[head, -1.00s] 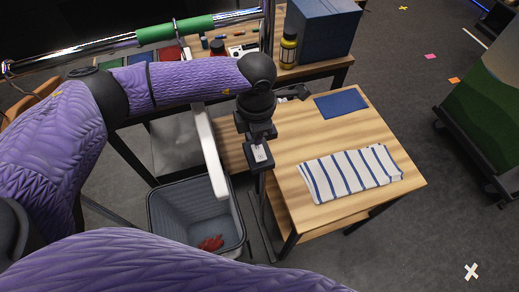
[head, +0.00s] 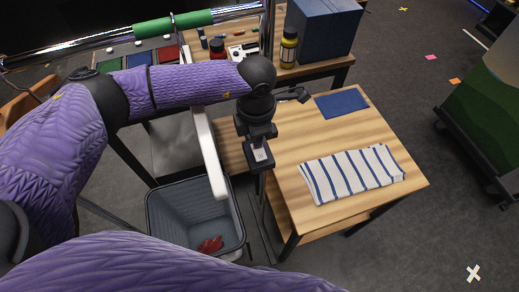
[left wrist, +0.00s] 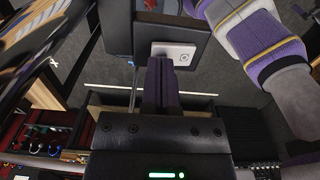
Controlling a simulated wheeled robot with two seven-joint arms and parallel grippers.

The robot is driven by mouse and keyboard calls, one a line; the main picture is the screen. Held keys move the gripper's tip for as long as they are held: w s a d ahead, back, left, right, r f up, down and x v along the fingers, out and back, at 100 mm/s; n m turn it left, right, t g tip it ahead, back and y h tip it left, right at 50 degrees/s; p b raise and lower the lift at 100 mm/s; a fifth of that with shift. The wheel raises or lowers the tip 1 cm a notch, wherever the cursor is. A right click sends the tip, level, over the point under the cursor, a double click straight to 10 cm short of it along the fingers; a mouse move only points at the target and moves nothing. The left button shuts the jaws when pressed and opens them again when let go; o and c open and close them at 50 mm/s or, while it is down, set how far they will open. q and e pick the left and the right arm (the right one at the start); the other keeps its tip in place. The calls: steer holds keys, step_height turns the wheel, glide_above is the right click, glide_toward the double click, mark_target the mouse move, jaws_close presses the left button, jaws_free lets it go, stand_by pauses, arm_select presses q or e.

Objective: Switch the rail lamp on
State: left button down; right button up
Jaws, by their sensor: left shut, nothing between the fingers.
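A small pale plate (head: 260,155) on a dark box shows at the left edge of the wooden table in the head view. In the left wrist view the pale plate (left wrist: 173,52) has a small round mark near its right end and lies just beyond my fingertips. My left gripper (head: 258,140) points down close to the box. In the left wrist view its fingers (left wrist: 160,68) are together, with nothing between them. I cannot tell whether the fingertips touch the plate. No lamp can be clearly made out. My right gripper is not in view.
A chrome rail with a green sleeve (head: 173,22) crosses the upper left. A grey bin (head: 160,205) with a red item stands below my left forearm. The table holds a striped cloth (head: 352,173) and a blue mat (head: 342,104). A blue box (head: 325,30) stands behind.

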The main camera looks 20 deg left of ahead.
arm_select(q)
steer(key=shift+f+b, duration=0.4)
steer(key=shift+f, duration=0.1)
steer(key=shift+r+p, duration=0.4)
steer(key=shift+r, duration=0.1)
step_height(320, 180, up, 6)
steer(key=p, duration=0.4)
steer(key=shift+f, duration=0.15)
steer(key=shift+r+p, duration=0.25)
steer(key=shift+p, duration=0.05)
steer(key=shift+f, duration=0.1)
